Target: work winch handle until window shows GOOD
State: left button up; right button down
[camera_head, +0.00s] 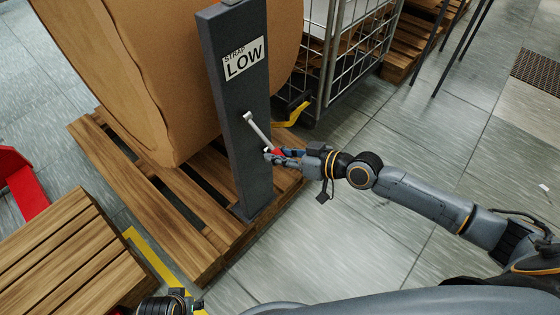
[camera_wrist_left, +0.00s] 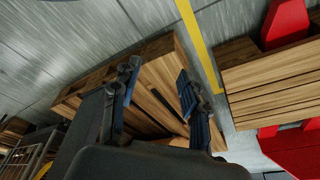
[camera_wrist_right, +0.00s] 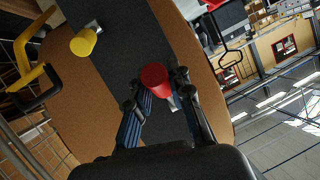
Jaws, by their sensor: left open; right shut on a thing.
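A dark grey post (camera_head: 240,110) stands on a pallet and carries a white window (camera_head: 245,58) reading "STRAP LOW". A silver winch handle (camera_head: 257,129) slants down and right from the post to a red grip (camera_head: 277,152). My right gripper (camera_head: 286,153) is shut on the red grip; the grip also shows between the fingers in the right wrist view (camera_wrist_right: 154,77). My left gripper (camera_wrist_left: 158,85) is open and empty above wooden slats; only part of it shows at the bottom edge of the head view.
A large brown roll (camera_head: 160,70) stands on the pallet (camera_head: 190,215) behind the post. A yellow knob (camera_wrist_right: 84,42) sticks out in the right wrist view. A wire cage cart (camera_head: 335,60) is behind. Floor (camera_head: 350,250) is clear at right.

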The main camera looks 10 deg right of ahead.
jog(key=b, duration=0.2)
jog(key=shift+w+a+f+t+b, duration=0.1)
jog(key=shift+w+t+b, duration=0.2)
jog(key=shift+t+b, duration=0.1)
pick_arm(q)
jog(key=w+v, duration=0.2)
jog(key=v, duration=1)
jog(key=shift+w+r+t, duration=0.3)
jog(key=shift+r+t, duration=0.05)
jog(key=shift+t, duration=0.05)
pick_arm(e)
jog(key=shift+y, duration=0.3)
jog(key=c, duration=1.2)
grip_release()
jog(key=shift+f, duration=0.15)
jog(key=shift+o, duration=0.2)
jog(key=v, duration=1.2)
